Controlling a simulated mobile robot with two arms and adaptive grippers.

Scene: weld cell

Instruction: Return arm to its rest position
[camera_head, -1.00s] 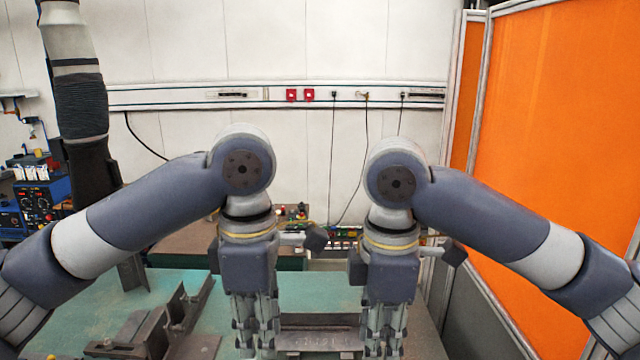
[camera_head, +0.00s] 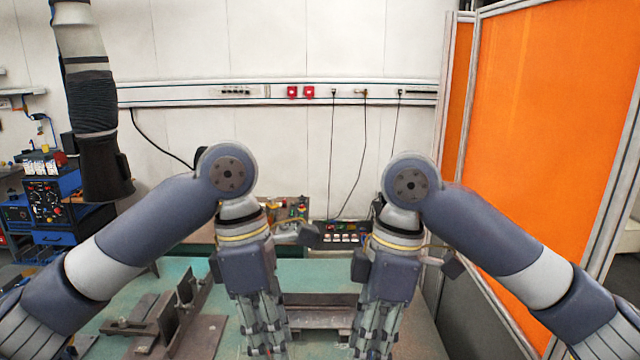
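My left gripper (camera_head: 266,335) points down over the green table, left of the picture's middle. My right gripper (camera_head: 372,335) points down over the table, right of the middle. Both arms are bent, with their elbows at the picture's sides. The fingertips of both grippers lie near or past the bottom edge, so I cannot tell how far apart the fingers are. No held object shows at either gripper.
The green table (camera_head: 205,265) carries dark steel angle pieces (camera_head: 185,310) at left and a flat steel part (camera_head: 318,312) between the grippers. An orange welding screen (camera_head: 550,130) stands close at right. A dark extraction hose (camera_head: 98,150) hangs at left, near a blue welding machine (camera_head: 45,200).

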